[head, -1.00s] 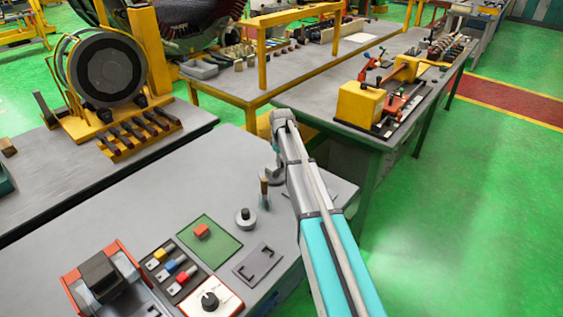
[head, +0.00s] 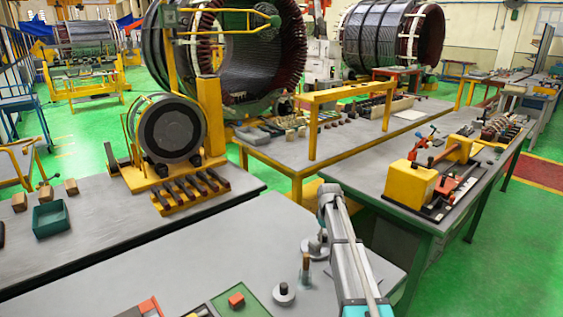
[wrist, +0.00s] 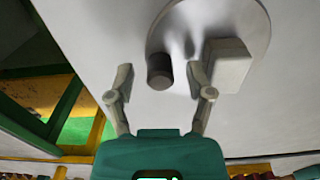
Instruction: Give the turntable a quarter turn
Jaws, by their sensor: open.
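The turntable (wrist: 240,18) is a round pale disc on the grey table, cut off by the top edge of the wrist view. A short dark upright peg (wrist: 160,72) stands near its rim, and a pale square block (wrist: 231,66) sits to the peg's right. My gripper (wrist: 161,76) is open, one finger on each side of the peg with gaps visible; the right finger is close to the block. I cannot tell how far down the fingers reach. In the head view, the peg (head: 306,265) shows just left of my arm, which hides most of the disc and my gripper.
A small round knob-like part (head: 284,293) stands left of the peg. A red block on a green mat (head: 236,302) lies nearer the front. A neighbouring bench holds a yellow fixture (head: 412,183). The middle of my table is bare.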

